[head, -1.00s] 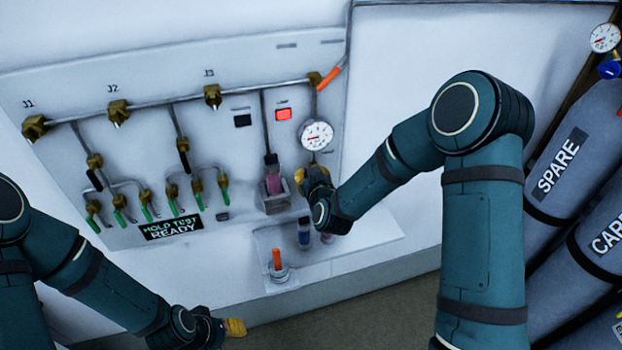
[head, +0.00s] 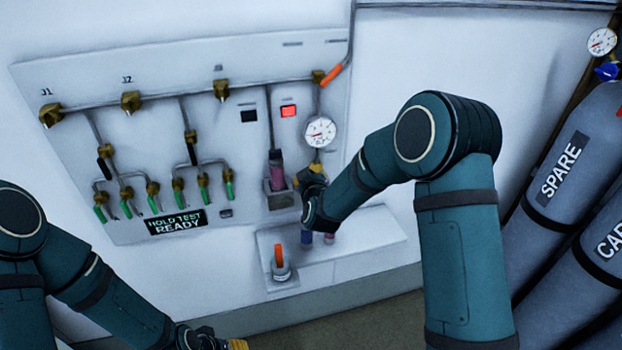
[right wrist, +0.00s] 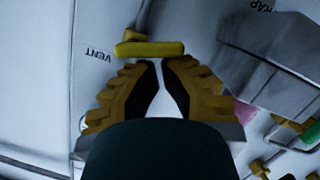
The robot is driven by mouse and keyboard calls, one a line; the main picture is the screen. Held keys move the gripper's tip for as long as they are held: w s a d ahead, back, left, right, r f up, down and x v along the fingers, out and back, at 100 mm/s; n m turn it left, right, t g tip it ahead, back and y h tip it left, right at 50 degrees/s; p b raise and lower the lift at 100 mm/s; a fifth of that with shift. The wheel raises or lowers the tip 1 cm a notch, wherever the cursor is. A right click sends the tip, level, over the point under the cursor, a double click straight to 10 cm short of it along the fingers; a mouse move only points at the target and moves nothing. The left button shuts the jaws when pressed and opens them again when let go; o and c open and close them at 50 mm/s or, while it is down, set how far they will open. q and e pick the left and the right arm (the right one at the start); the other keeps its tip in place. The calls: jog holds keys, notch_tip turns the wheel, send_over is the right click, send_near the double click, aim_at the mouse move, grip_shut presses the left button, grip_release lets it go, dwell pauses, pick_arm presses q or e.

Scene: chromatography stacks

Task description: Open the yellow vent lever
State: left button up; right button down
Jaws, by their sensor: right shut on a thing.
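The yellow vent lever (right wrist: 150,49) shows in the right wrist view as a short bar lying crosswise at my fingertips, beside the VENT label on the panel. My right gripper (right wrist: 162,64) is shut on it; the dark finger pads meet near the bar. In the head view my right gripper (head: 312,180) is at the panel just below the round gauge, and my own wrist hides the lever there. My left gripper (head: 238,344) is at the bottom edge of the head view, partly cut off, away from the panel; its jaw opening cannot be made out.
The round gauge (head: 320,132) sits above my right gripper. A holder with a purple-pink tube (head: 277,177) is just left of it. Below, a white ledge (head: 365,238) carries an orange-handled valve (head: 280,256) and small vials. Grey cylinders (head: 570,165) stand at the right.

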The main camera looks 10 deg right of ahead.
pick_arm(q)
jog(key=shift+g, duration=0.3)
jog(key=shift+s+d+f+b, duration=0.1)
jog(key=shift+s+f+b, duration=0.2)
jog(key=shift+f+b, duration=0.55)
jog(key=shift+s+f+b, duration=0.35)
jog(key=shift+f+b, duration=0.45)
jog(key=shift+f, duration=0.1)
jog(key=shift+s+d+f+b, duration=0.1)
jog(key=shift+s+f+b, duration=0.2)
jog(key=shift+f+b, duration=0.55)
pick_arm(e)
jog(key=shift+s+d+f+n+t+h, duration=0.1)
jog(key=shift+f+n+t+h, duration=0.45)
jog(key=shift+n, duration=1.2)
jog(key=shift+w+d+f+n+t+h, duration=0.1)
jog(key=shift+f+n+h, duration=0.15)
jog(key=shift+f+n, duration=1.05)
jog(key=shift+s+f+n+t+h, duration=0.15)
jog(key=shift+n+t+h, duration=0.25)
jog(key=shift+n, duration=1.85)
pick_arm(q)
jog(key=shift+f, duration=0.1)
pick_arm(e)
jog(key=shift+n, duration=0.3)
